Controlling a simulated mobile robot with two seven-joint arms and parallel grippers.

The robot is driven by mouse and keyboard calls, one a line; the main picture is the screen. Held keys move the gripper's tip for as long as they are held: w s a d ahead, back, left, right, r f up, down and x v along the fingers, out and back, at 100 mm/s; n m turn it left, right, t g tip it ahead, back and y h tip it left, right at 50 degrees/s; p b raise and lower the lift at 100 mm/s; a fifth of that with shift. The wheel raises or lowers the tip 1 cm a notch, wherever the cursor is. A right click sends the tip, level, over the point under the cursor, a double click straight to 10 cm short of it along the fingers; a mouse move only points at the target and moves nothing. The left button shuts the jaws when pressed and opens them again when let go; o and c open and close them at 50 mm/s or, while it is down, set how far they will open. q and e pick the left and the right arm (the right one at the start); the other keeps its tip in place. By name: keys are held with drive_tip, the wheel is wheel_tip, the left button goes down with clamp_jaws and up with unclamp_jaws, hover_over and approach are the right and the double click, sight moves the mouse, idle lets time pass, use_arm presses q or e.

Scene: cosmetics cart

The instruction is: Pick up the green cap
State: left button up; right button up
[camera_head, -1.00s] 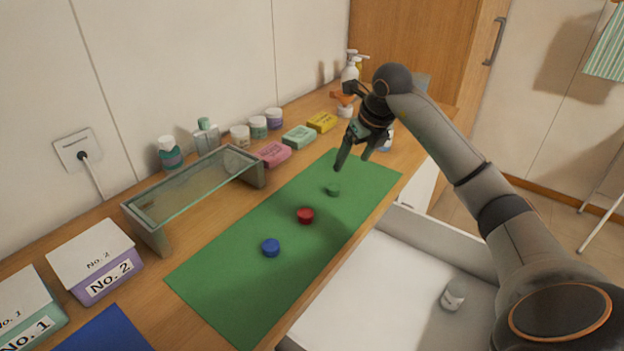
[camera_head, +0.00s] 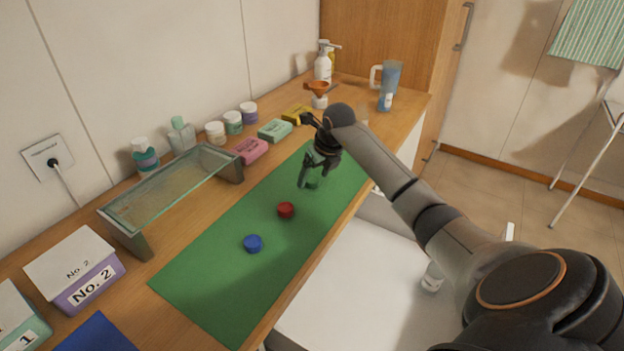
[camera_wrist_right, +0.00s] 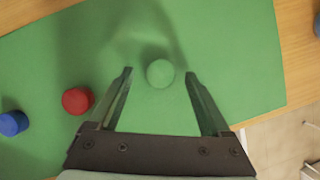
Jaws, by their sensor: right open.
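The green cap (camera_wrist_right: 160,73) lies on the green mat (camera_wrist_right: 225,40), seen between and a little beyond my open fingertips in the right wrist view. In the head view the green cap (camera_head: 313,183) is partly hidden by my right gripper (camera_head: 315,186), which is open and low over the far end of the mat (camera_head: 215,285). The gripper holds nothing. The red cap (camera_head: 286,210) and the blue cap (camera_head: 253,243) lie on the mat in a row nearer the camera. My left gripper is out of view.
A glass-topped stand (camera_head: 170,190) is left of the mat. Soap boxes, jars and bottles line the wall. The No. 2 box (camera_head: 75,268) and a blue mat (camera_head: 97,335) are at lower left. An open white drawer (camera_head: 345,300) lies below the right edge.

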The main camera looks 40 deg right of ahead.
drive_tip(key=shift+w+f, duration=0.15)
drive_tip(key=shift+f, duration=0.2)
drive_tip(key=shift+c, duration=0.2)
clamp_jaws()
